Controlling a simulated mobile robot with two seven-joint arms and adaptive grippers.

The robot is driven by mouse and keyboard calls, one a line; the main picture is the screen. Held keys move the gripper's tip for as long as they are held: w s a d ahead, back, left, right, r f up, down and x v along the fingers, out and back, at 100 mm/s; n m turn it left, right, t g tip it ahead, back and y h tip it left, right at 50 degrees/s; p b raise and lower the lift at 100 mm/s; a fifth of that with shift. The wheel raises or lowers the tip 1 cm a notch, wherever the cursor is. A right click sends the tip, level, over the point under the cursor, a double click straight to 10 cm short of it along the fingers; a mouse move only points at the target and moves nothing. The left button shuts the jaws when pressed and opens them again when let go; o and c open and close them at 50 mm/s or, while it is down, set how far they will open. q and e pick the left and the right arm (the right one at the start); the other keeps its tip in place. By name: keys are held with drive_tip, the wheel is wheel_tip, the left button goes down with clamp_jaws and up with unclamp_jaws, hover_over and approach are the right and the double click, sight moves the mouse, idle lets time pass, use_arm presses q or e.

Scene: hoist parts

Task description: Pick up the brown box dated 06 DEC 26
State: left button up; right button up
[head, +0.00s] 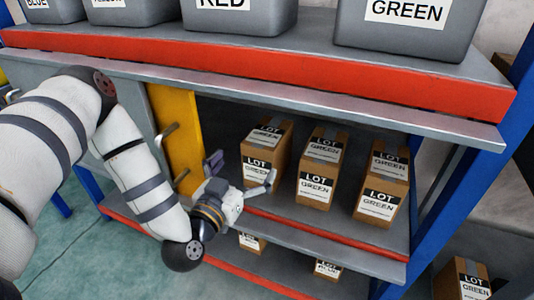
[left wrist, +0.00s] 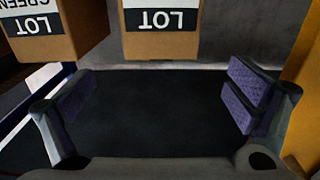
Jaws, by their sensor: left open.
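Three brown boxes stand in a row on the middle shelf in the head view: a left box (head: 282,143), a middle box (head: 315,190) and a right box (head: 380,207). Their labels read LOT GREEN; the date lines are too small to read, so I cannot tell which is dated 06 DEC 26. My left gripper (head: 240,174) is open and empty, in front of the left box, its fingers spread. In the left wrist view the open fingers (left wrist: 162,95) frame bare dark shelf, with two upside-down boxes at the top, apart from the pads.
A yellow panel (head: 177,130) with handles stands left of the boxes. A red-edged shelf (head: 300,75) above carries grey bins (head: 430,30). More boxes sit on the lower shelf (head: 250,243) and at bottom right (head: 448,282). A blue post (head: 440,205) bounds the right side.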

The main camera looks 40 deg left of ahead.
sight(266, 136)
use_arm(q)
drive_tip(key=b+x, duration=0.1)
drive_tip(key=x, duration=0.4)
drive_tip(key=b+x, duration=0.1)
drive_tip(key=x, duration=0.5)
drive_tip(key=shift+a+f, duration=0.1)
drive_tip(key=shift+f, duration=0.1)
drive_tip(key=shift+w+a+r, duration=0.1)
drive_tip(key=shift+w, duration=0.3)
drive_tip(key=c, duration=1.9)
drive_tip(key=shift+r, duration=0.15)
